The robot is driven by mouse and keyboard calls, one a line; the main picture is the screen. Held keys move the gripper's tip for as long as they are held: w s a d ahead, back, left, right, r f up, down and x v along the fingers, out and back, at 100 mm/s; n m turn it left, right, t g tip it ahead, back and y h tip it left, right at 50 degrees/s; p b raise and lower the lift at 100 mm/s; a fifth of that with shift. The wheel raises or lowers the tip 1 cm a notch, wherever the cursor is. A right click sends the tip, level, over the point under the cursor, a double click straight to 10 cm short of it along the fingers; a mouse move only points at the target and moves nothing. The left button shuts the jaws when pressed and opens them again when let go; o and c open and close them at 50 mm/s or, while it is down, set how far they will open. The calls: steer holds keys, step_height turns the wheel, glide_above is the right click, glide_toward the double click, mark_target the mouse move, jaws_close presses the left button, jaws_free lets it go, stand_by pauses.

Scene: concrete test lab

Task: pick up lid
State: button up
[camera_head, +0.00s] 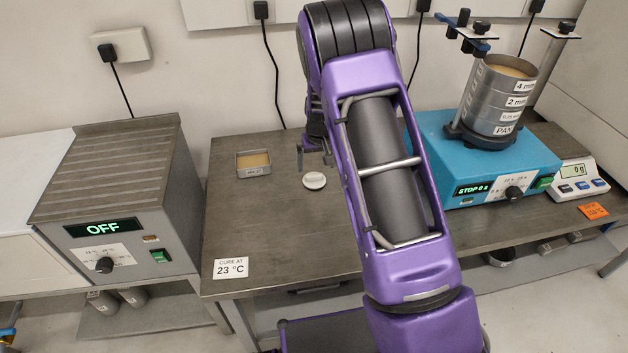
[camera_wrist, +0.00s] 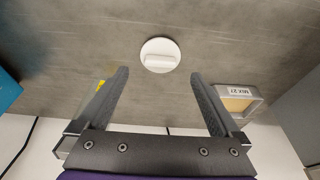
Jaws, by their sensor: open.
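The lid (camera_head: 314,181) is a small white disc with a raised bar across its top. It lies flat on the grey metal table (camera_head: 270,215), just right of a small square tray. The wrist view shows the lid (camera_wrist: 160,55) beyond and between my two fingertips, apart from both. My gripper (camera_head: 314,152) hangs above the table near the lid, partly hidden by my purple arm. In the wrist view my gripper (camera_wrist: 157,80) is open and empty.
The small tray (camera_head: 240,172) holds tan material; it also shows in the wrist view (camera_wrist: 256,106). A grey oven (camera_head: 175,190) reading OFF stands left. A blue shaker (camera_head: 435,150) with stacked sieves (camera_head: 490,112) and a scale (camera_head: 578,190) stand right. The table's front left is clear except for a temperature card (camera_head: 231,268).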

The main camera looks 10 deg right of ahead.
mark_target(315, 175)
steer(key=x, duration=0.7)
steer(key=shift+w, duration=0.25)
steer(key=c, duration=1)
